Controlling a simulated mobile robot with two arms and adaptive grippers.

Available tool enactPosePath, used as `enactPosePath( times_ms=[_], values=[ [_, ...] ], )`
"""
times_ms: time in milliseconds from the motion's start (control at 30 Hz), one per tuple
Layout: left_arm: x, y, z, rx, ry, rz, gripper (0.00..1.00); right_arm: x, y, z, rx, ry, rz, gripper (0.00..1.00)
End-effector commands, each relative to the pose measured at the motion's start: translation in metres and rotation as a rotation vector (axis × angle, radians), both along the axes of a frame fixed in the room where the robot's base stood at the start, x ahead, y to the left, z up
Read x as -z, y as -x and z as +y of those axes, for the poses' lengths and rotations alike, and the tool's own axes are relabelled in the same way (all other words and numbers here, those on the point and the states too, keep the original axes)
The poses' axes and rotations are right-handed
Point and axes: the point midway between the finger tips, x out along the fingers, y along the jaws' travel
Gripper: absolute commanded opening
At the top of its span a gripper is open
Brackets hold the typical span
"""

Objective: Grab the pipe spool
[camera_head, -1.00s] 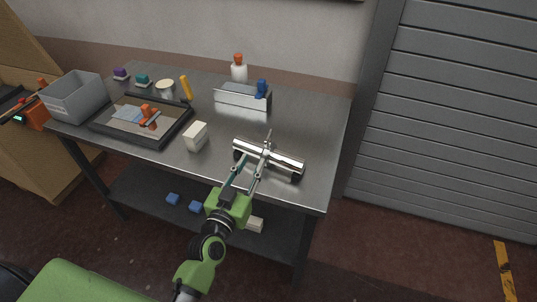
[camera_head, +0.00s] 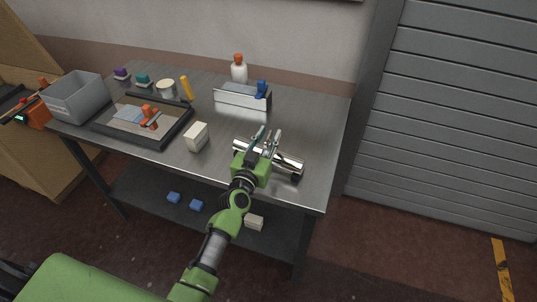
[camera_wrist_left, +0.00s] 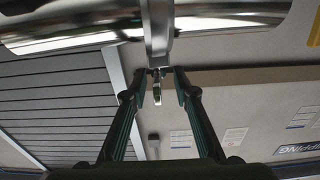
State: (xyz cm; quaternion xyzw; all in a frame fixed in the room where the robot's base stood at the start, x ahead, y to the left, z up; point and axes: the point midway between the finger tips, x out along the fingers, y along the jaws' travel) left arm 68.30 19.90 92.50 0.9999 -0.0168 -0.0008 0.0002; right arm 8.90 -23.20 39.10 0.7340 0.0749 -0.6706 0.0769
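The pipe spool (camera_head: 287,164) is a shiny metal cylinder lying on dark supports near the right front of the steel table, with a thin metal stem. In the left wrist view the spool (camera_wrist_left: 240,20) spans the top, and its stem hangs down in the middle. My left gripper (camera_head: 266,136) reaches over the spool in the head view and partly hides it. In the left wrist view its fingers (camera_wrist_left: 159,72) are apart, either side of the stem's end; I see no clear contact. My right gripper is not in view.
The steel table (camera_head: 320,130) holds a white block (camera_head: 196,137), a dark tray (camera_head: 165,138) with an orange tool, a grey bin (camera_head: 75,97), a metal holder (camera_head: 240,101) and a white bottle (camera_head: 239,73). The right end is clear. Blue blocks (camera_head: 196,205) lie on the lower shelf.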

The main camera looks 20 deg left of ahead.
Motion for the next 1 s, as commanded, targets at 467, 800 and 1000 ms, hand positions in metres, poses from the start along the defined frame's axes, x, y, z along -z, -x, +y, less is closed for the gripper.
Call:
enactPosePath(
  times_ms=[467, 800, 1000],
  values=[
    [0.0, 0.0, 0.0, 0.001, 0.0, 0.0, 0.0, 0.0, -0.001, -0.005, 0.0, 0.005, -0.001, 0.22],
    [-0.007, -0.001, 0.0, -0.001, 0.0, -0.008, 0.0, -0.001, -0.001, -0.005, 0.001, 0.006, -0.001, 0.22],
    [-0.027, -0.001, 0.0, -0.002, 0.003, -0.012, 0.0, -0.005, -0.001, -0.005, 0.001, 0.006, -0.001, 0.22]
  ],
)
